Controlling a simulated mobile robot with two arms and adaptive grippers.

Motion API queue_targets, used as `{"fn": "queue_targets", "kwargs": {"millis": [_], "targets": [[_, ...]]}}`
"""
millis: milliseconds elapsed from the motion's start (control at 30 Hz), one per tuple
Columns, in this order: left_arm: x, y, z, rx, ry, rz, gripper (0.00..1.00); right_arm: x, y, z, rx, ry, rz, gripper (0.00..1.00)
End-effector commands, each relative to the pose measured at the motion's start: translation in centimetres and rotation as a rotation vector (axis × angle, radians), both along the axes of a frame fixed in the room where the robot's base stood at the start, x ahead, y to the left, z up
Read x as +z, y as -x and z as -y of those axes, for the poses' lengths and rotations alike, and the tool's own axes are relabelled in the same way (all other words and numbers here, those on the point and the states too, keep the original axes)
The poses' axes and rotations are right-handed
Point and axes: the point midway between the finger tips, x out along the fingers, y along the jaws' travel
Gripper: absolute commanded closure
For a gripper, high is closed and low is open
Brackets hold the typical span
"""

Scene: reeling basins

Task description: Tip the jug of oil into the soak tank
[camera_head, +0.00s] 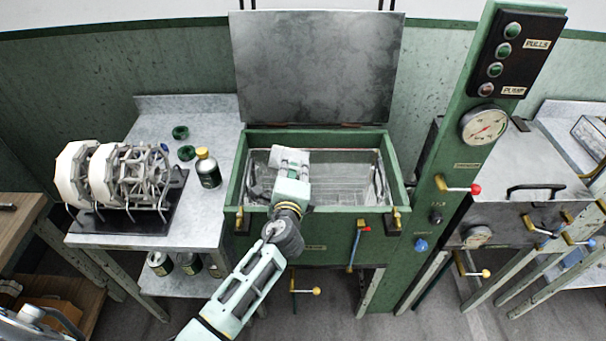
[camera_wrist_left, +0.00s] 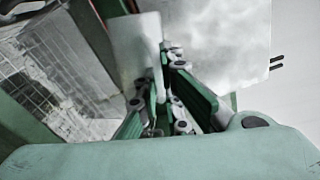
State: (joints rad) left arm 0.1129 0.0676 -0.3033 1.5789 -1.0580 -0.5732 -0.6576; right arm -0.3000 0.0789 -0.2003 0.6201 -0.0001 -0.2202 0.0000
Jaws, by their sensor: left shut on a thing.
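The soak tank (camera_head: 330,227) is a green basin with its metal lid (camera_head: 315,65) raised behind it. A wire mesh bottom shows inside, and its wire grid also shows in the left wrist view (camera_wrist_left: 55,85). My left gripper (camera_head: 291,178) is over the tank's left half, shut on a pale grey thing, which looks like the jug (camera_head: 290,156). In the left wrist view the pale jug (camera_wrist_left: 138,48) stands out beyond the fingers (camera_wrist_left: 165,100). The gripper and arm hide part of it, and I cannot see any oil flowing. My right gripper is not in view.
A metal side table (camera_head: 110,235) at left holds a white-and-grey reel machine (camera_head: 115,180), green rings (camera_head: 181,132) and a yellow-capped can (camera_head: 208,170). A green control post (camera_head: 455,150) with a red-tipped lever (camera_head: 463,189) stands close to the tank's right.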

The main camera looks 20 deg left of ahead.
Motion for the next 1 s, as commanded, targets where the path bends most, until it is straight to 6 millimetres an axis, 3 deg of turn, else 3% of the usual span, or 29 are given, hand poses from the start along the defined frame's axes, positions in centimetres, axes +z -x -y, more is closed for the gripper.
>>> {"fn": "queue_targets", "kwargs": {"millis": [267,1000], "targets": [[0.4,-0.4,1.9,-0.004,-0.175,-0.034,1.0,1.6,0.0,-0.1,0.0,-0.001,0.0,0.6],[-0.8,-1.0,5.3,-0.013,-0.627,-0.113,1.0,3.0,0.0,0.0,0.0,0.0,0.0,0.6]]}}
